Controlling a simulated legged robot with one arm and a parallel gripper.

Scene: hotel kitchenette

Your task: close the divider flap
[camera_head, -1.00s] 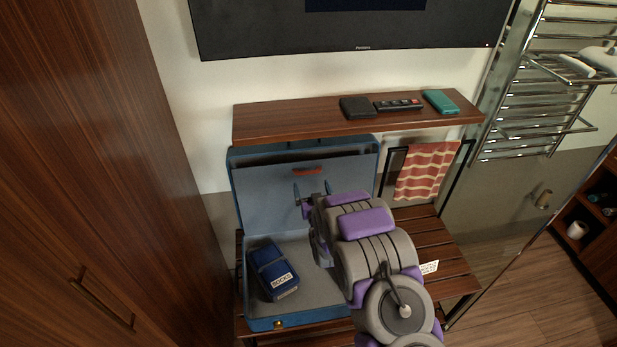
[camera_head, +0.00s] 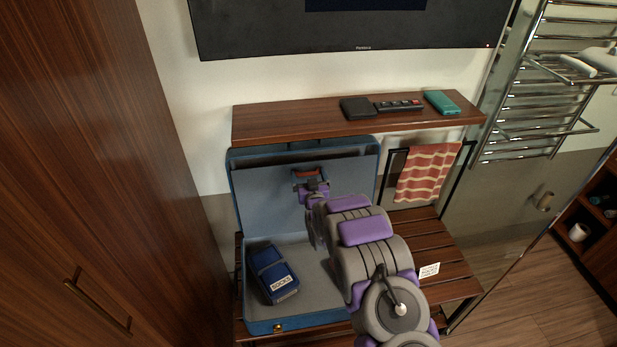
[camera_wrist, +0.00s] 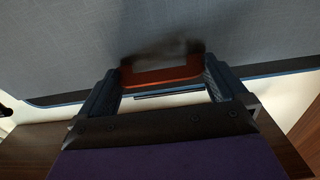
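A blue suitcase (camera_head: 247,325) lies open on a slatted bench. The divider flap (camera_head: 262,190), a grey panel, stands raised inside the upright lid, with a dark gap behind its top edge. A red tab (camera_head: 309,173) sits near the flap's upper middle; in the wrist view it shows as an orange-red loop (camera_wrist: 162,78). My gripper (camera_head: 311,184) is at the tab. In the wrist view my gripper (camera_wrist: 163,88) is open, with one finger on each side of the tab. I cannot tell if a finger touches it.
A blue pouch labelled SOCKS (camera_head: 274,274) lies in the suitcase base. A wooden shelf (camera_head: 290,123) with small items hangs just above the lid. A striped towel (camera_head: 427,172) hangs at right. A tall wooden cabinet (camera_head: 90,150) closes off the left. The bench (camera_head: 455,285) has free slats at right.

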